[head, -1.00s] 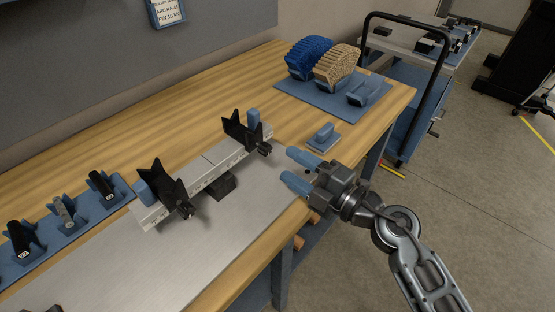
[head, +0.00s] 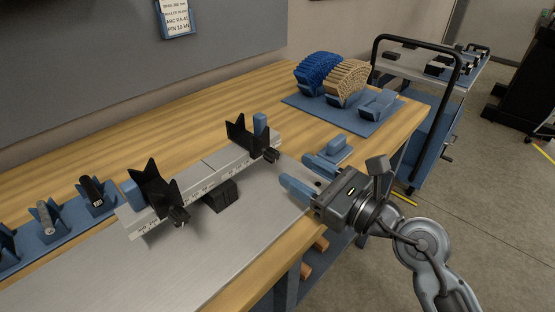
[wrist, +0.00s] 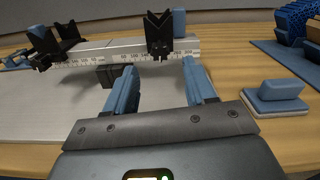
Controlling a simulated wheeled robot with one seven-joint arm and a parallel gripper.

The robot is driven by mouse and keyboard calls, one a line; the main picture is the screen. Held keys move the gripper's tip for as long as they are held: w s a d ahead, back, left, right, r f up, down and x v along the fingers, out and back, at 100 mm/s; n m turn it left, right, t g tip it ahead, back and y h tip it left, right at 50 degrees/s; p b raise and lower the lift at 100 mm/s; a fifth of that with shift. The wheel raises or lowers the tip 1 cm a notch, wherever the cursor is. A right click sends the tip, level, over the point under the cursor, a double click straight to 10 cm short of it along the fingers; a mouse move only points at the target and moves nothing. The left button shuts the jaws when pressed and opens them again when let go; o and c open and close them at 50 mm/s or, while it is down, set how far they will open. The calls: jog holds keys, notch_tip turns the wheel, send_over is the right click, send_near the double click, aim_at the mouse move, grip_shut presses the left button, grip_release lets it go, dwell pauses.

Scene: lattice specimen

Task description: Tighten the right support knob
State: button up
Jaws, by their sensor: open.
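The right support knob (head: 271,155) is a small black knob on the front of the right black V-shaped support (head: 240,136). It also shows in the wrist view (wrist: 160,53), just beyond and between my fingertips. The supports sit on a light metal beam (head: 205,178) with a printed scale. The left support (head: 157,188) has a similar black knob (head: 178,216). My gripper (head: 296,174) is open and empty, its two blue fingers pointing at the right support from the front right, apart from the knob. In the wrist view the fingers (wrist: 158,76) reach toward the beam.
A blue block on a small pad (head: 334,148) lies close behind my fingers. Blue and tan lattice arches (head: 345,82) stand on a blue mat at the back right. Black and grey rollers in blue cradles (head: 92,191) stand at the left.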

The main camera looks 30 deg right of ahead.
aim_at(276, 157)
jog(key=x, duration=0.6)
jog(key=shift+w+a+p, duration=0.1)
jog(key=shift+w+p, duration=0.15)
jog(key=shift+p, duration=0.05)
jog(key=shift+c, duration=0.4)
grip_shut()
jog(key=shift+r+p, duration=0.2)
jog(key=shift+p, duration=0.4)
jog(key=shift+r+m+p, duration=0.1)
jog(key=shift+m+p, duration=0.8)
jog(key=shift+p, duration=0.2)
jog(key=shift+f+m+p, duration=0.25)
jog(key=shift+m+p, duration=0.45)
jog(key=shift+o, duration=0.4)
grip_release()
